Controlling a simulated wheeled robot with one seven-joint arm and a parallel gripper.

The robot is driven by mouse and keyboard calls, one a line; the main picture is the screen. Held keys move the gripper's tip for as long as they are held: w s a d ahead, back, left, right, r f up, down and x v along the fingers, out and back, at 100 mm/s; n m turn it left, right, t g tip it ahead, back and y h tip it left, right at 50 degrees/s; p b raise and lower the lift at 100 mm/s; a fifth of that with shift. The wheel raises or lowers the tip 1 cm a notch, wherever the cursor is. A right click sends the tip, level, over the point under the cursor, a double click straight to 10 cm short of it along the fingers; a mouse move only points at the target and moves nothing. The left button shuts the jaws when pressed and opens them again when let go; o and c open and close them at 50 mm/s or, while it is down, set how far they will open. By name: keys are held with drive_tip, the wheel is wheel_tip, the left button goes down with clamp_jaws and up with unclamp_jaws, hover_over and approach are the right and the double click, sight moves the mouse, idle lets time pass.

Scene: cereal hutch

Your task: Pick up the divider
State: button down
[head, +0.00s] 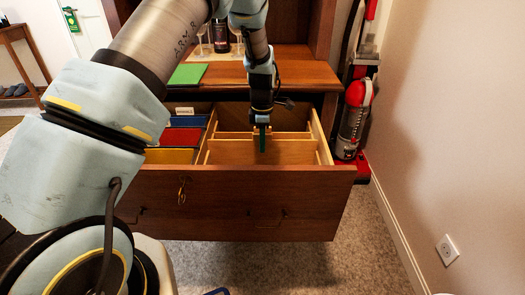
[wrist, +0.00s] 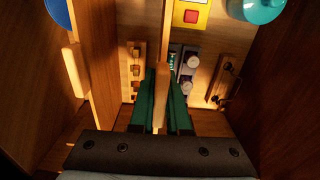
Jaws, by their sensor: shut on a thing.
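The divider (wrist: 162,84) is a thin, pale wooden board. In the wrist view I see it nearly edge-on, running away from me between the two green fingers. My gripper (wrist: 161,108) is shut on it, one finger on each side. In the head view my gripper (head: 262,141) points down into the open drawer (head: 235,190), and a broad wooden board (head: 235,152) shows right at its fingertips. The divider's lower edge is hidden, so I cannot tell whether it still sits in its slots.
Another wooden partition (wrist: 93,60) stands to the left in the wrist view. Slotted rails (wrist: 221,86), a grey knobbed object (wrist: 188,78) and a teal round object (wrist: 256,8) lie near. A red vacuum cleaner (head: 356,105) stands right of the hutch; a green book (head: 188,74) lies on its counter.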

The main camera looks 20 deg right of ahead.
wheel_tip(320, 180, up, 24)
drive_tip(key=p, duration=0.2)
drive_tip(key=shift+r, duration=0.15)
idle(0.5)
